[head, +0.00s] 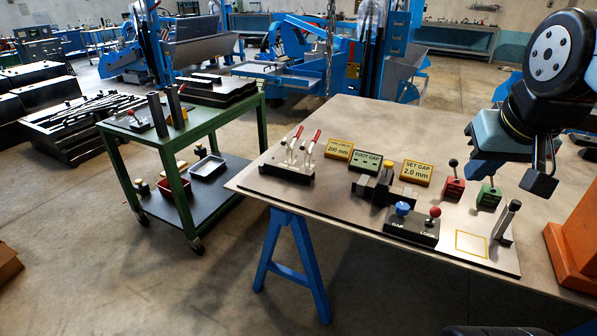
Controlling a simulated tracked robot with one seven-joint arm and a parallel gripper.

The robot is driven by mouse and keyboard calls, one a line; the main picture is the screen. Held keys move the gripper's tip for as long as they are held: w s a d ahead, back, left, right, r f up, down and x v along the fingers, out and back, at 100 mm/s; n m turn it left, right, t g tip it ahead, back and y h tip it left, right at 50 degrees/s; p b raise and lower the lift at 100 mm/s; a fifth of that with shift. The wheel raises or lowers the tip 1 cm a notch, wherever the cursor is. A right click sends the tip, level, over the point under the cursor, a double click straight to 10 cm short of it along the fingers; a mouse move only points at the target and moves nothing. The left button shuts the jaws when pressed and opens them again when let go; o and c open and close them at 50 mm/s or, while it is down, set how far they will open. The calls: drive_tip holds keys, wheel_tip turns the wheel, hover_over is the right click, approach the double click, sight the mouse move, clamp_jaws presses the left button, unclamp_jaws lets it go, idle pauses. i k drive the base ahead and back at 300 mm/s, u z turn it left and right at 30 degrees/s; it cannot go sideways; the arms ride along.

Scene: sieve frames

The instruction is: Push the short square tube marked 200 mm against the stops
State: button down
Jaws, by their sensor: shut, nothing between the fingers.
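I cannot make out a 200 mm mark on any tube. Two dark upright tubes (157,114) stand on the green cart at the left. My gripper (539,184) is shut and empty, hanging above the right side of the table, right of the green lever box and apart from everything.
Toggle clamps with red handles (293,160) stand left of the fixture. A block with blue and red knobs (411,228) lies in front. Red (453,188) and green (488,198) lever boxes stand right, with a tilted grey post (504,224). An orange pillar (577,245) is at far right.

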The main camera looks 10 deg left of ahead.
sight(292, 172)
drive_tip(key=u, duration=0.15)
drive_tip(key=i, duration=0.95)
drive_tip(key=z, duration=0.1)
